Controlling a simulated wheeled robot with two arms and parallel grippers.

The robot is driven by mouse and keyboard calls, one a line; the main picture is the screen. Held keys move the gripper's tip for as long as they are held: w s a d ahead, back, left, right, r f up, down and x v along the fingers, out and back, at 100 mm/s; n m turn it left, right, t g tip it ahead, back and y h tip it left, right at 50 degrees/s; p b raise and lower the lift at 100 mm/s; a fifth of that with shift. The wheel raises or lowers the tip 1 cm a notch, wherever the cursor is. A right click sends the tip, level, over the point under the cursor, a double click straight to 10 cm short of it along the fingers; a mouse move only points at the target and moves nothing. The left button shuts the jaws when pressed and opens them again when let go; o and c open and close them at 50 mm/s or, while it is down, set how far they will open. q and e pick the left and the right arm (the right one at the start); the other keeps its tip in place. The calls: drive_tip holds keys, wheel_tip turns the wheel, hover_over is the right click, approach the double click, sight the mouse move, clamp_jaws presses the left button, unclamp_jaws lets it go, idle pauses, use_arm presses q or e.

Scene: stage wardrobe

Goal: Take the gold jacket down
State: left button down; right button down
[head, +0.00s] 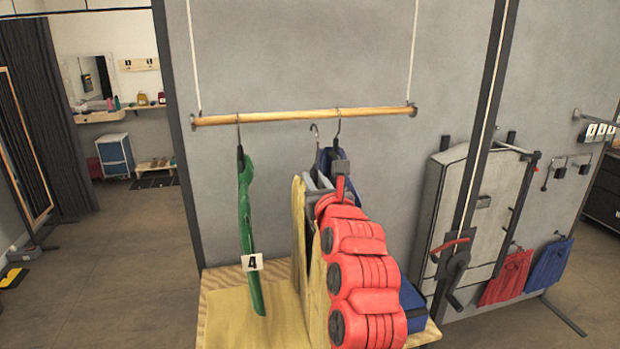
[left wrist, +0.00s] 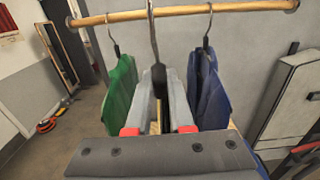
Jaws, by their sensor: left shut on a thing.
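The gold jacket (head: 299,230) hangs in the middle in the head view, partly hidden behind my red left arm. Its hanger hook (head: 314,129) shows a little below the wooden rail (head: 270,116) and looks clear of it. In the left wrist view the dark hook (left wrist: 153,35) stands in front of the rail, nearer the camera. My left gripper (head: 318,183) is shut on the jacket's hanger, just under the hook. Its pale fingers show in the left wrist view (left wrist: 161,85), where little of the jacket is visible. My right gripper is not in view.
A green garment (head: 246,215) with a tag 4 hangs at the left on the rail. A blue garment (left wrist: 209,90) hangs close on the right. A yellow-topped wooden bench (head: 225,312) stands below. A grey case (head: 470,210) is at the right.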

use_arm(q)
drive_tip(key=b+v, duration=1)
drive_tip(key=v, duration=0.7)
drive_tip(key=shift+s+d+b, duration=0.15)
drive_tip(key=shift+s+b, duration=0.15)
drive_tip(key=shift+b, duration=0.1)
drive_tip(key=shift+b+v, duration=0.4)
drive_tip(key=shift+v, duration=0.4)
